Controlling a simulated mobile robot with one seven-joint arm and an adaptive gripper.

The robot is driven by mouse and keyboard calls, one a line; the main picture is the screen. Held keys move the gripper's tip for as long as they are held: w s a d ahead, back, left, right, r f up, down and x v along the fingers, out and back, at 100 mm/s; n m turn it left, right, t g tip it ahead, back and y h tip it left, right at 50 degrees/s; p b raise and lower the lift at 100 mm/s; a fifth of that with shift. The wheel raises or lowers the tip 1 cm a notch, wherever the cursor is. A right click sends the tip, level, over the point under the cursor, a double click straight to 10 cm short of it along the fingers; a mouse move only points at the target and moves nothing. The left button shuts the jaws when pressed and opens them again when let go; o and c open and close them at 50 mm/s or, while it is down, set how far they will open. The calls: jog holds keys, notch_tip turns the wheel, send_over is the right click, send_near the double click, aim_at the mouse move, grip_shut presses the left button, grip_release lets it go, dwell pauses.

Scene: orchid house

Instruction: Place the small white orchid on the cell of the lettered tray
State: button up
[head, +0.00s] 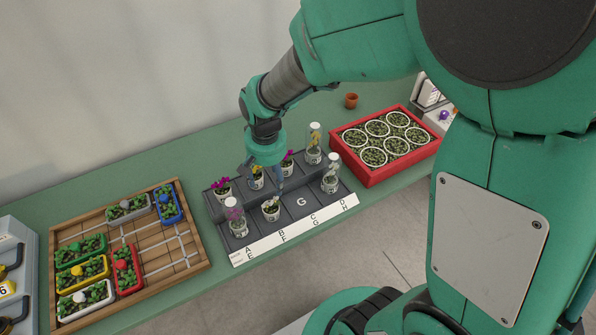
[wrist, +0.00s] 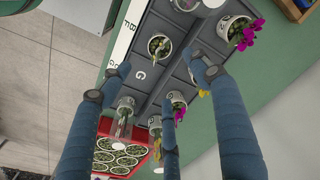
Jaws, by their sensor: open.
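The dark lettered tray (head: 303,212) holds potted orchids in two rows, with a white lettered strip along its front. A small pot with a pale, whitish flower (head: 271,208) stands upright in the front row; it also shows in the wrist view (wrist: 160,46). My gripper (head: 276,182) is over the tray's middle, behind the pale orchid in the head view. In the wrist view its fingers (wrist: 162,79) are spread and hold nothing.
Magenta orchids (head: 222,188) and tall clear-covered pots (head: 330,177) crowd the tray. A red crate (head: 390,170) with round pots is at right. A wooden tray (head: 160,256) with coloured planters is at left. A small terracotta pot (head: 351,100) stands behind.

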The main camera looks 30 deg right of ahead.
jog(key=s+r+n+t, duration=0.3)
jog(key=s+r+t, duration=0.1)
jog(key=s+r, duration=1.4)
jog(key=shift+s+r+n+t, duration=0.15)
jog(key=shift+r+n+t, duration=0.15)
jog(key=shift+r, duration=1.8)
